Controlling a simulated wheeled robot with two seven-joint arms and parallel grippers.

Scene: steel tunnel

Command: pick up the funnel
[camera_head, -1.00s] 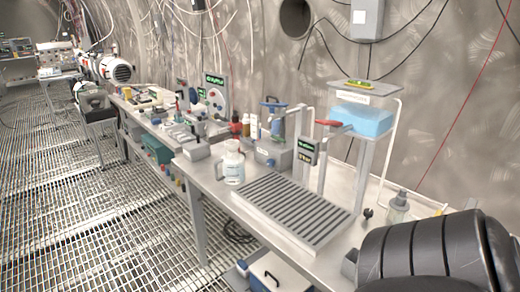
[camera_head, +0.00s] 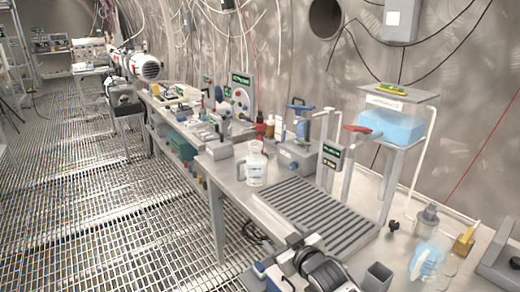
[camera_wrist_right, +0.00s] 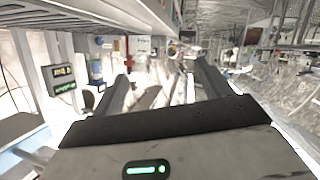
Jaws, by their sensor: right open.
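I cannot make out a funnel for certain. A pale blue, see-through object (camera_head: 426,262) of unclear shape lies on the near right of the bench in the head view. My right gripper (camera_head: 300,243) is at the bottom middle of the head view, by the bench's front edge and left of that object. In the right wrist view its two dark fingers (camera_wrist_right: 165,88) stand wide apart, with nothing held between them. My left gripper is not in view.
A grey ridged tray (camera_head: 318,216) fills the bench middle, with a white jug (camera_head: 255,168) behind its left end. A square grey cup (camera_head: 377,277), a small bottle (camera_head: 427,218) and a yellow item (camera_head: 463,243) stand at right. A raised shelf holds a blue block (camera_head: 390,126).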

